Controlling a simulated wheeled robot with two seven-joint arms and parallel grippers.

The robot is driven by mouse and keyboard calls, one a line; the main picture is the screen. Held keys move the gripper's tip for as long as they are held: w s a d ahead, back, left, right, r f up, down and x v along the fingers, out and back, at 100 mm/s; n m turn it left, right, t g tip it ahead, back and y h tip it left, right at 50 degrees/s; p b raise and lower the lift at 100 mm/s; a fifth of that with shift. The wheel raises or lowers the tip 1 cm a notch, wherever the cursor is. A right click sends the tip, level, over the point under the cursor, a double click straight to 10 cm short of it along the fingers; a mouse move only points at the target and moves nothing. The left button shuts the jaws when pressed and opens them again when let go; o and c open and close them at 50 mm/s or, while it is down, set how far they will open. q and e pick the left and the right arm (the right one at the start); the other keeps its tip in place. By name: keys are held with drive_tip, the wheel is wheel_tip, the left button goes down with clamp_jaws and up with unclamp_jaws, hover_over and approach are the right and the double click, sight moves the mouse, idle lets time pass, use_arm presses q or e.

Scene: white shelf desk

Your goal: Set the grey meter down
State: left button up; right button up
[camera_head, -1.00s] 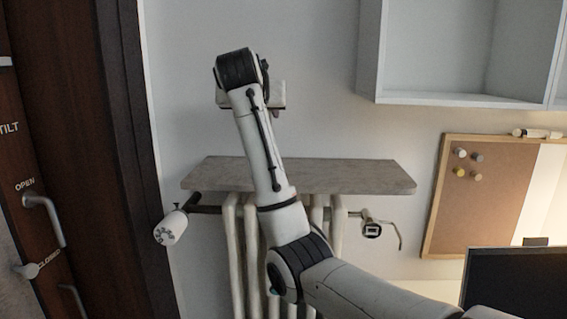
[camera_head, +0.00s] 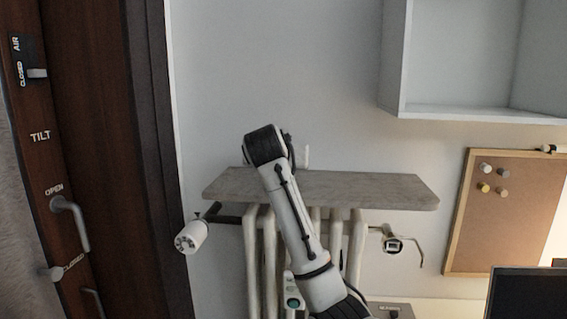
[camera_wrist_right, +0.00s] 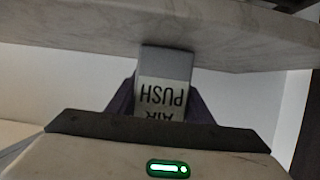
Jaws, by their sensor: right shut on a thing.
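My right gripper (camera_wrist_right: 164,88) is shut on the grey meter (camera_wrist_right: 167,62), a small grey block whose white label reads "AIR PUSH" upside down in the right wrist view. In the head view, my right wrist and forearm hide the meter and most of the gripper; they reach over the stone-grey shelf board (camera_head: 370,188) above the radiator. The board also shows close to the meter in the right wrist view (camera_wrist_right: 245,38). I cannot tell whether the meter touches it. My left gripper is in neither view.
The board's right part and far left end look bare. The radiator (camera_head: 254,260) with a white valve knob (camera_head: 191,237) is below. A white wall cabinet (camera_head: 470,112) hangs upper right, above a corkboard (camera_head: 500,235) and a dark monitor (camera_head: 530,295). A brown door stands left.

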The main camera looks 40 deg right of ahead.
drive_tip(key=shift+f, duration=0.15)
drive_tip(key=o, duration=1.1)
drive_tip(key=shift+r, duration=0.25)
drive_tip(key=b+v, duration=0.1)
drive_tip(key=v, duration=1.1)
drive_tip(key=shift+f, duration=0.15)
